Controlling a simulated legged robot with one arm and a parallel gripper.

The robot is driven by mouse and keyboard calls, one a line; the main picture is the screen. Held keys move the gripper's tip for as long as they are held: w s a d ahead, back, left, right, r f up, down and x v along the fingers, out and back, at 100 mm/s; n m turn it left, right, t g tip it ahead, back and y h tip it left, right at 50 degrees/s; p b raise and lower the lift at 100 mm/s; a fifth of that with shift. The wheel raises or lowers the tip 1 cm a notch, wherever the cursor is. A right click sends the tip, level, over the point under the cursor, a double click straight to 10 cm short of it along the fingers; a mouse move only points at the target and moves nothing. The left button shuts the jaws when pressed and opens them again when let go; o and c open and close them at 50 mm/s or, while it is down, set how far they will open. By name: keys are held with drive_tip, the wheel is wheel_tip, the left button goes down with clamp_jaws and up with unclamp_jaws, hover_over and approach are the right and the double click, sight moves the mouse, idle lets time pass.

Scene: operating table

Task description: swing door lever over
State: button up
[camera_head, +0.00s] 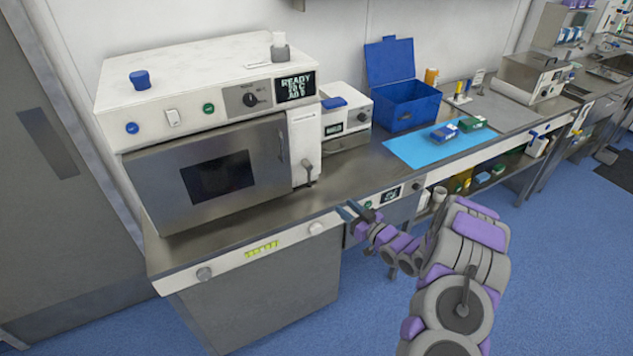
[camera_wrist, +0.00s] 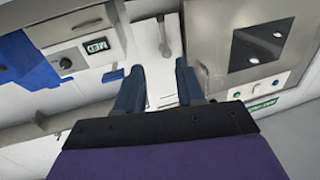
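The steel sterilizer door (camera_head: 205,172) is closed, with a dark window and a vertical bar handle (camera_head: 282,148) on its right side. A small grey lever (camera_head: 309,172) hangs roughly downward on the white panel (camera_head: 305,135) right of the door. In the wrist view the lever (camera_wrist: 164,42) lies ahead, beyond the gap between my fingertips, and the door (camera_wrist: 262,48) is at the right. My gripper (camera_head: 349,211) is open and empty, to the right of and lower than the lever in the head view. It appears apart from the lever.
The steel counter (camera_head: 250,212) runs under the machine. A small white device (camera_head: 345,115) stands right of it, then an open blue box (camera_head: 405,100) and a light blue mat (camera_head: 415,150). A cap (camera_head: 140,79) and a small bottle (camera_head: 280,48) sit on the sterilizer.

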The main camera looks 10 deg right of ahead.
sight(309, 180)
drive_tip(key=b+x, duration=0.1)
drive_tip(key=x, duration=0.9)
drive_tip(key=b+x, duration=0.1)
drive_tip(key=x, duration=0.4)
drive_tip(key=shift+w+a+f+b, duration=0.1)
drive_tip(key=shift+w+a+b, duration=0.15)
drive_tip(key=shift+a, duration=0.25)
drive_tip(key=shift+w+a, duration=0.4)
drive_tip(key=shift+d, duration=0.4)
drive_tip(key=shift+c, duration=0.4)
drive_tip(key=c, duration=0.3)
drive_tip(key=shift+s+a, duration=0.1)
drive_tip(key=shift+a, duration=0.1)
clamp_jaws()
